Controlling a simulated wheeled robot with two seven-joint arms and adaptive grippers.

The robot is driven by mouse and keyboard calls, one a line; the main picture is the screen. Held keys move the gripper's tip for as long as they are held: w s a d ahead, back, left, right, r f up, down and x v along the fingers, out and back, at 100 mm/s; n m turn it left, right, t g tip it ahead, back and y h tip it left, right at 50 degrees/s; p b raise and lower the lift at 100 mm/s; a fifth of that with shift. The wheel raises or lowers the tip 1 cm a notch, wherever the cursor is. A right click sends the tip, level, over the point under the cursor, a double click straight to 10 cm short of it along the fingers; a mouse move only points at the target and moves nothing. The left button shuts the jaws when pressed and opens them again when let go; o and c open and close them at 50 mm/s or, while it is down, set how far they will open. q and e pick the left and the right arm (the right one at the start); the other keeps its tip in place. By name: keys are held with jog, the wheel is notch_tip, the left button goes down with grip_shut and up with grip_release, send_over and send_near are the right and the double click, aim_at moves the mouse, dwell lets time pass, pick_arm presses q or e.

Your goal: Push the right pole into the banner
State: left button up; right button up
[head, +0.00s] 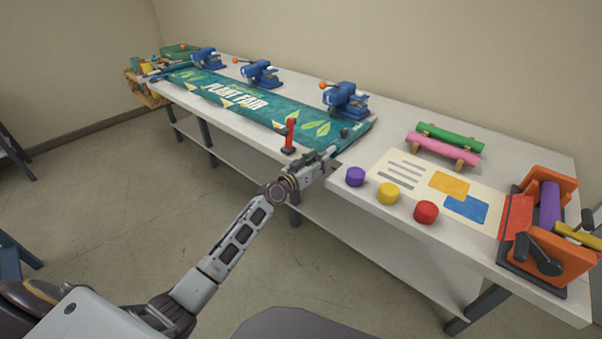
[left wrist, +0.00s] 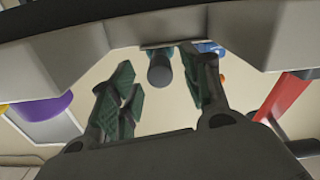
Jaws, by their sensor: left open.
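The green banner (head: 215,94) with "PLANT FAIR" lettering lies flat along the table. My left gripper (head: 331,158) is at the table's front edge, near that pole end. In the left wrist view the dark round pole end (left wrist: 160,76) shows between the fingers of the open left gripper (left wrist: 162,92), apparently beyond the tips. I cannot tell whether it touches them. My right gripper is not in view.
A red upright piece (head: 289,135) stands left of my left gripper. Blue clamps (head: 345,98) line the banner's back edge. Purple, yellow and red knobs (head: 388,194) and an orange roller machine (head: 549,220) are to the right. The floor (head: 110,210) in front is clear.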

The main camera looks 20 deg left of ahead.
pick_arm(q)
jog(key=v, duration=0.9)
dwell(0.3)
